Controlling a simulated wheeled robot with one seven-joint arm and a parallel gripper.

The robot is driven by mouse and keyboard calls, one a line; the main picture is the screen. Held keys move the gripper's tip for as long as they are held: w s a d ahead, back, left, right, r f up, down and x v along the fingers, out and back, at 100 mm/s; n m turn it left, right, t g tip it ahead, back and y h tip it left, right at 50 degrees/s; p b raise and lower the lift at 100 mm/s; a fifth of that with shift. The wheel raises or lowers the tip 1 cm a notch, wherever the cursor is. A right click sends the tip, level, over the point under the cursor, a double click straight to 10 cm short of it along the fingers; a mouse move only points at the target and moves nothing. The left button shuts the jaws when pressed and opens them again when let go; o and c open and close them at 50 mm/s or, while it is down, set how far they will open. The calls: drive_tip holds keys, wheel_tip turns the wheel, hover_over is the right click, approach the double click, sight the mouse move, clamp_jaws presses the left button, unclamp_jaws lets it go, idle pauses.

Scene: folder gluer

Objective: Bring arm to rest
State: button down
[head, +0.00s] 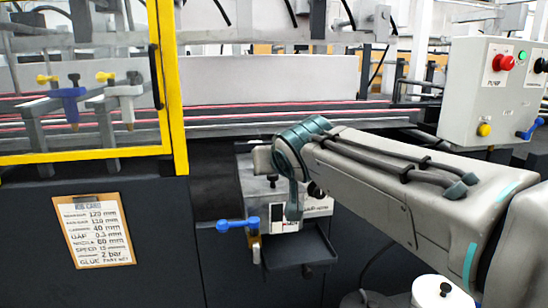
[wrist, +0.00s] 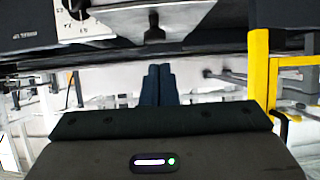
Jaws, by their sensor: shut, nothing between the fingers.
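My arm reaches in from the right in the head view, its wrist end in front of the folder gluer (head: 225,250). I cannot make out my fingers there. In the wrist view my gripper (wrist: 158,70) shows two dark fingers side by side and touching, with nothing held. The wrist picture looks upside down, with a dark machine panel and a dial (wrist: 75,12) along its top. The fingers appear apart from the machine.
A yellow-framed guard (head: 170,90) stands at left, with a job card (head: 93,230) below. A blue handle (head: 238,225) and small dark tray (head: 298,247) sit close to my wrist. A control box (head: 490,95) with buttons stands at right, behind my arm.

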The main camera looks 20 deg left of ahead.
drive_tip(key=s+d+f, duration=0.3)
drive_tip(key=s+d, duration=0.1)
drive_tip(key=s, duration=0.2)
drive_tip(key=w+d+r+m+g+h+p, duration=0.1)
drive_tip(key=d+r+m+h+p, duration=0.15)
drive_tip(key=d+p, duration=0.65)
drive_tip(key=d+r+m+g+h+p, duration=0.1)
drive_tip(key=d+r+h+p, duration=0.2)
drive_tip(key=d+p, duration=0.65)
drive_tip(key=s+d+r+m+g+h+p, duration=0.1)
drive_tip(key=s+d+r+m+g+p, duration=0.1)
drive_tip(key=s+d+p, duration=0.4)
drive_tip(key=s+d+r+m+g+h+p, duration=0.1)
drive_tip(key=s+d+r+m+g+p, duration=0.1)
drive_tip(key=s+d+p, duration=0.4)
drive_tip(key=shift+s+d+r+g+p, duration=0.3)
drive_tip(key=shift+d+r+g+p, duration=0.4)
drive_tip(key=shift+d+p, duration=1.35)
drive_tip(key=shift+d+r+b, duration=0.1)
drive_tip(key=shift+d+b, duration=0.15)
drive_tip(key=shift+b, duration=0.05)
